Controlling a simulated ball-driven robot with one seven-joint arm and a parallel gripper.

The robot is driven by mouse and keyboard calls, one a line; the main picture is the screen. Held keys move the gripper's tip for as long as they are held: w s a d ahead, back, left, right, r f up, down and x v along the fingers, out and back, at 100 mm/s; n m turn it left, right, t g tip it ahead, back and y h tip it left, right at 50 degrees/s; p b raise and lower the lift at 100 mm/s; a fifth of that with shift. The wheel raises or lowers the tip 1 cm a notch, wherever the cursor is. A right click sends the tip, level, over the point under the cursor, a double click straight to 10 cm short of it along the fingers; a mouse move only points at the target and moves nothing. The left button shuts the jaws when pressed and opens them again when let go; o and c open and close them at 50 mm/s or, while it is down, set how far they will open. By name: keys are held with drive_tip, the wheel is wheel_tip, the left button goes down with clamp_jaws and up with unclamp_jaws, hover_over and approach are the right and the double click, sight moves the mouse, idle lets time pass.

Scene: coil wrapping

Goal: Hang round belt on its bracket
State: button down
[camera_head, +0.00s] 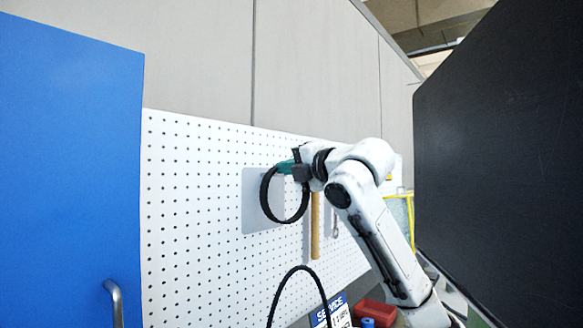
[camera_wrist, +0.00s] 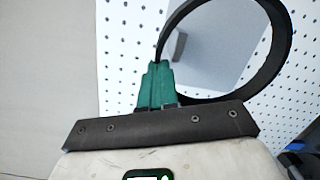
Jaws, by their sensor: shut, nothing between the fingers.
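The round belt is a black ring (camera_head: 264,200) in front of the pegboard, and it also shows large in the wrist view (camera_wrist: 284,50). My gripper (camera_head: 284,167), with green fingers, is at the ring's upper edge in the head view. In the wrist view the green fingers (camera_wrist: 158,75) are together, with the belt running right beside their tips. I cannot tell whether the belt rests on them. A grey backing plate (camera_head: 251,205) is behind the belt. A short grey peg, seemingly the bracket (camera_wrist: 180,46), shows through the ring in the wrist view; its contact with the belt is unclear.
A wooden-handled tool (camera_head: 315,228) and a wrench (camera_head: 335,224) hang right of the plate on the white pegboard (camera_head: 190,220). A blue panel (camera_head: 65,170) stands close at left, a black panel (camera_head: 500,150) at right. A black hose loop (camera_head: 297,268) and red bin (camera_head: 375,311) are below.

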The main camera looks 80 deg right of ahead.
drive_tip(key=shift+a+x, duration=0.2)
drive_tip(key=shift+x, duration=1.55)
drive_tip(key=shift+w+d+f+b, duration=0.25)
drive_tip(key=shift+w+f+b, duration=0.1)
drive_tip(key=shift+w+f, duration=0.45)
drive_tip(key=shift+s+f, duration=0.15)
drive_tip(key=shift+f, duration=0.05)
drive_tip(key=c, duration=1.8)
unclamp_jaws()
drive_tip(key=shift+o, duration=2)
drive_tip(key=shift+s+a+f, duration=0.15)
drive_tip(key=shift+s, duration=0.25)
drive_tip(key=shift+o, duration=0.3)
drive_tip(key=r+b+v, duration=0.1)
drive_tip(key=b+v, duration=0.1)
drive_tip(key=v, duration=0.8)
drive_tip(key=shift+s+a+r, duration=0.2)
